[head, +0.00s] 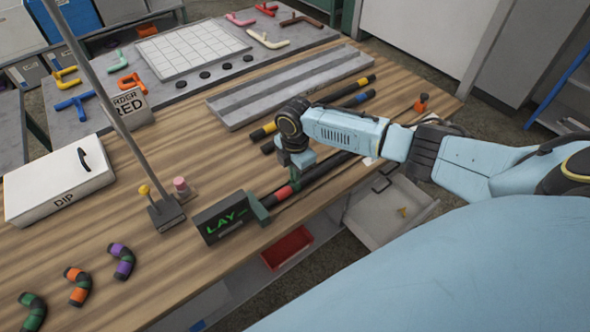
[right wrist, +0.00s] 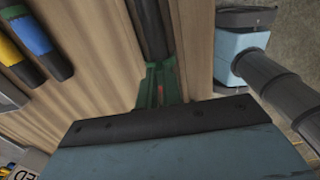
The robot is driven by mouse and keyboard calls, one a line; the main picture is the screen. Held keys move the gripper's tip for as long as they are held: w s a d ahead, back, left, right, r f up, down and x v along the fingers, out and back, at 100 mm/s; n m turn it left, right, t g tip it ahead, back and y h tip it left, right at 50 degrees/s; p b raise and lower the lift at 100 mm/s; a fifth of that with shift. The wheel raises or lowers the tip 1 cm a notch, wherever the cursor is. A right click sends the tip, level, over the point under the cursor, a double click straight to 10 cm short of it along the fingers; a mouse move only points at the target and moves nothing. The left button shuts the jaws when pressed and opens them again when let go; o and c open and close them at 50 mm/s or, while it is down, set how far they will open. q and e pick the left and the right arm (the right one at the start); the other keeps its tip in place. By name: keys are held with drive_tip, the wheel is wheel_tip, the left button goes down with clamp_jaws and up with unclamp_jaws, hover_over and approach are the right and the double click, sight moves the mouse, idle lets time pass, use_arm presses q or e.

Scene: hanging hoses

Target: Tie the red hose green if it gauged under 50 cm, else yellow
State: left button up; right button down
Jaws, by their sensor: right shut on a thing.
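The red hose is a black tube with a red band (head: 283,193), lying along the table's front edge. Its left end is at a green block (head: 260,208) beside a dark display (head: 225,216) that reads "LAY" in green. My right gripper (head: 296,172) reaches down over the hose and is shut on it, just right of the red band. In the right wrist view the black hose (right wrist: 151,30) runs into a green holder (right wrist: 157,82), with a little red showing. The fingertips are mostly hidden. My left gripper is out of view. I see no clear green or yellow tie on the hose.
Yellow-banded (head: 262,132) and blue-banded (head: 356,99) hoses lie behind my right arm, near a grey channel (head: 290,88). A pole on a dark base (head: 167,216) stands left. A white DIP box (head: 58,186) and banded elbows (head: 78,287) are farther left. An open drawer (head: 390,208) is at front right.

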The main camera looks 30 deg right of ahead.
drive_tip(key=shift+f+b, duration=0.3)
drive_tip(key=shift+f, duration=0.25)
idle(0.4)
drive_tip(key=c, duration=1.5)
unclamp_jaws()
drive_tip(key=shift+r, duration=0.1)
